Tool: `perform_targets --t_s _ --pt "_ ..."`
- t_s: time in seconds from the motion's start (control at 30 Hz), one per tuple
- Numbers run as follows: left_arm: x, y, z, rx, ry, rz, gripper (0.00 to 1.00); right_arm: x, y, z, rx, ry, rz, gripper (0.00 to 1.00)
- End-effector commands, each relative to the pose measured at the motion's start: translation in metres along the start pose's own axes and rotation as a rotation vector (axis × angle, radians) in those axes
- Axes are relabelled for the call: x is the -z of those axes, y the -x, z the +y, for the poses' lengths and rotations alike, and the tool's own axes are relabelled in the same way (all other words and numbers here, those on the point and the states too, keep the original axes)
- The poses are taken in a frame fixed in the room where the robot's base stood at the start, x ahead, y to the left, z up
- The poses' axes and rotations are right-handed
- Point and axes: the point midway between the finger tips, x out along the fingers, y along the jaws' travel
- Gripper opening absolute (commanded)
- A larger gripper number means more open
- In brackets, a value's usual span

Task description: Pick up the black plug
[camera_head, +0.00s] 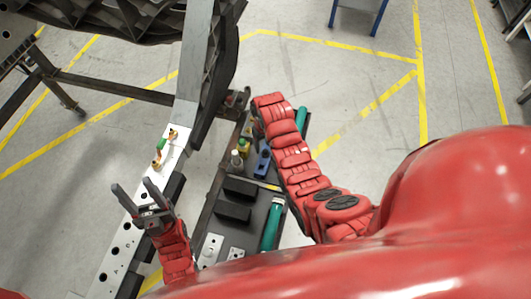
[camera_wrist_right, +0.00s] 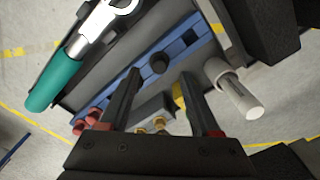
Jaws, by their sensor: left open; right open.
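The black plug (camera_wrist_right: 160,62) appears as a small round dark piece on a blue holder (camera_wrist_right: 185,45) in the right wrist view. My right gripper (camera_wrist_right: 161,75) is open, with its two dark fingers reaching toward the holder and the plug between the lines of their tips. I cannot tell the remaining distance, and nothing is gripped. In the head view the blue holder (camera_head: 263,163) lies on the dark tray, but I cannot make out the plug there. My left gripper (camera_head: 133,186) is open and empty above the white perforated beam.
The dark tray (camera_head: 222,240) also carries black blocks (camera_head: 240,188) and a teal-handled tool (camera_head: 272,225). Close to my right fingers are a pale cylinder (camera_wrist_right: 240,95), brass-coloured pieces (camera_wrist_right: 150,125) and red pieces (camera_wrist_right: 85,121). The white beam (camera_head: 125,240) runs along the tray's left.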

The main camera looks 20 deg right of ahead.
Motion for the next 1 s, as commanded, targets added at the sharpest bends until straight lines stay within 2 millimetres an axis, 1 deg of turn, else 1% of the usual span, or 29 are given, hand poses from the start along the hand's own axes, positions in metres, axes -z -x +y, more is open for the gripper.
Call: perform_targets --t_s 0.03,0.1,0.2,0.3,0.43,0.63,0.67,0.7,0.77,0.8,1.0 --pt "0.001 -0.006 0.000 0.000 0.000 0.000 0.55 -0.002 -0.003 0.000 0.001 0.000 -0.005 0.64" --pt "0.002 -0.010 -0.001 0.000 0.000 0.000 0.55 -0.003 -0.013 0.000 0.001 0.000 -0.007 0.64" --pt "0.002 -0.011 -0.001 0.000 0.000 0.000 0.55 -0.002 -0.025 0.001 0.001 -0.001 -0.005 0.64" --pt "0.002 -0.012 -0.001 0.000 0.000 0.000 0.55 -0.001 -0.032 0.001 0.000 -0.001 -0.001 0.64" --pt "0.002 -0.013 -0.001 0.000 0.000 0.000 0.55 0.000 -0.036 0.001 0.000 -0.001 0.001 0.64" --pt "0.002 -0.012 -0.001 0.000 0.000 0.000 0.55 0.000 -0.037 0.001 0.000 -0.001 0.001 0.64" --pt "0.002 -0.012 -0.001 0.000 0.000 0.000 0.55 0.000 -0.037 0.001 0.000 -0.001 0.001 0.60" --pt "0.002 -0.012 -0.001 0.000 0.000 0.000 0.55 0.000 -0.037 0.001 0.000 -0.001 0.001 0.53" --pt "0.002 -0.012 -0.001 0.000 0.000 0.000 0.55 -0.001 -0.037 0.001 0.000 -0.001 0.001 0.42" --pt "0.002 -0.012 -0.001 0.000 0.000 0.000 0.55 -0.001 -0.037 0.001 0.000 -0.001 0.001 0.35" --pt "0.002 -0.012 -0.001 0.000 0.000 0.000 0.55 -0.001 -0.037 0.001 0.000 -0.001 0.001 0.00"
